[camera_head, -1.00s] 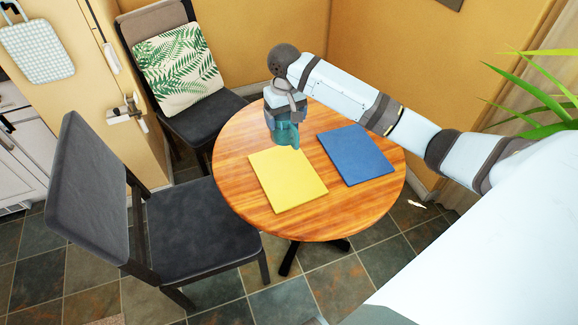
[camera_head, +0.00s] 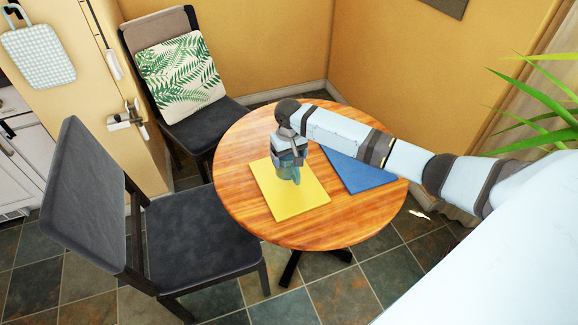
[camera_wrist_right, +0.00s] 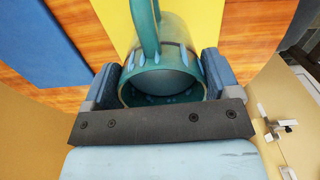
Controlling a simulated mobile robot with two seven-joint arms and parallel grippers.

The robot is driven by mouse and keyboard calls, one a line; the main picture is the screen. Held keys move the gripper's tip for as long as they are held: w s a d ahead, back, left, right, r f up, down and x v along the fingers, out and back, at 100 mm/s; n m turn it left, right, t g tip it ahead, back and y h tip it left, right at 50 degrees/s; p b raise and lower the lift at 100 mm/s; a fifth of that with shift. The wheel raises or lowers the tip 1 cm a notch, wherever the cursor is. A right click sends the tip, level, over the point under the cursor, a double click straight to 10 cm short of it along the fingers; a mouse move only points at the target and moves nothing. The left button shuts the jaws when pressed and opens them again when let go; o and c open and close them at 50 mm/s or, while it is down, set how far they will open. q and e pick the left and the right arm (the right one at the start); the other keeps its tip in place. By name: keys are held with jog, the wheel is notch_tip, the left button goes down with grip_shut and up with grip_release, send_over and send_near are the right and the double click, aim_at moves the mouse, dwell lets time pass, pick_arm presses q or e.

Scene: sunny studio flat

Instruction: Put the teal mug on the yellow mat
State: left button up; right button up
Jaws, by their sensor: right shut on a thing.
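The teal mug (camera_head: 287,172) is in my right gripper (camera_head: 289,160), over the upper part of the yellow mat (camera_head: 301,203) in the head view. In the right wrist view the mug (camera_wrist_right: 150,60) sits between the two finger pads of the gripper (camera_wrist_right: 164,88), its handle pointing up the picture. The yellow mat (camera_wrist_right: 228,22) shows behind it there. I cannot tell whether the mug touches the mat or is a little above it. My left gripper is not in view.
A blue mat (camera_head: 362,172) lies right of the yellow one on the round wooden table (camera_head: 240,150), partly hidden by my right arm. Two dark chairs (camera_head: 200,235) stand left of and behind the table. A plant (camera_head: 545,100) is at the right.

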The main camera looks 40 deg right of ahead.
aim_at(289, 166)
notch_tip(289, 166, down, 4)
dwell(0.5)
jog(key=o, duration=1.1)
jog(key=shift+f, duration=0.1)
jog(key=shift+o, duration=0.2)
